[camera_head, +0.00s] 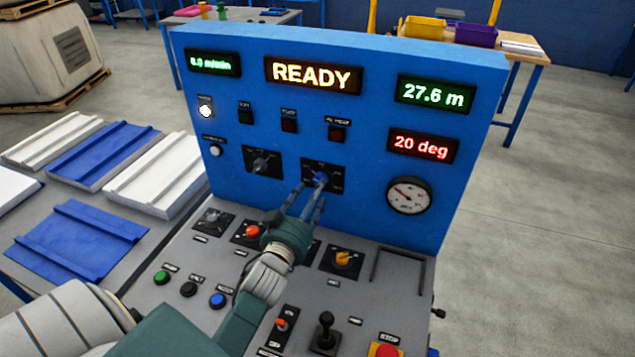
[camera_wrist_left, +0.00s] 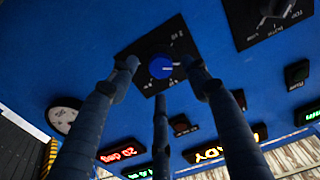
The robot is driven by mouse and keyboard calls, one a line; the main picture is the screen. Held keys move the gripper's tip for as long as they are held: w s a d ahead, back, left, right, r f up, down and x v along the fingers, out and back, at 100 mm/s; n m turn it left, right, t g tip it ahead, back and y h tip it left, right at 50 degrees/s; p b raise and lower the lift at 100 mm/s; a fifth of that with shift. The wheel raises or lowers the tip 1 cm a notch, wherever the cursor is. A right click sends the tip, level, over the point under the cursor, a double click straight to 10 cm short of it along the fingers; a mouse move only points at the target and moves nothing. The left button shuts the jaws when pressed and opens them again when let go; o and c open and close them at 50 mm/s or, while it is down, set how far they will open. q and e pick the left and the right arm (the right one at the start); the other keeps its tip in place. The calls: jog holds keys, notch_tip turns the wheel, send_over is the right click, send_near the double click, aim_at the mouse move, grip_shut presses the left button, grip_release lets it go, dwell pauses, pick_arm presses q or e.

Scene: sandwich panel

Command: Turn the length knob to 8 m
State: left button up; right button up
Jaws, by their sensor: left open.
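A blue round knob (camera_head: 320,179) sits on a black plate on the upright blue panel (camera_head: 350,70). Its label is too small to read. In the left wrist view the same knob (camera_wrist_left: 160,67) is ahead, with a white pointer mark. My left gripper (camera_head: 310,193) is open in front of it. Its three fingers (camera_wrist_left: 161,80) are spread around the knob, with gaps visible between them and it. I cannot tell how far the tips are from the plate. A display (camera_head: 435,94) reads 27.6 m. My right gripper is not in view.
Another knob (camera_head: 262,163) is on the panel to the left. The desk below carries an orange-red knob (camera_head: 252,231), a yellow knob (camera_head: 343,258), a black joystick (camera_head: 325,330) and a red button (camera_head: 386,350). Above are displays reading READY (camera_head: 312,75) and 20 deg (camera_head: 423,146).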

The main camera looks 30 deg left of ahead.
pick_arm(q)
jog(key=x, duration=0.3)
jog(key=shift+w+a, duration=0.1)
jog(key=shift+w, duration=0.2)
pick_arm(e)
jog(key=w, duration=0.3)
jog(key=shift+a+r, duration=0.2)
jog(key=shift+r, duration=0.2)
pick_arm(q)
jog(key=c, duration=1.1)
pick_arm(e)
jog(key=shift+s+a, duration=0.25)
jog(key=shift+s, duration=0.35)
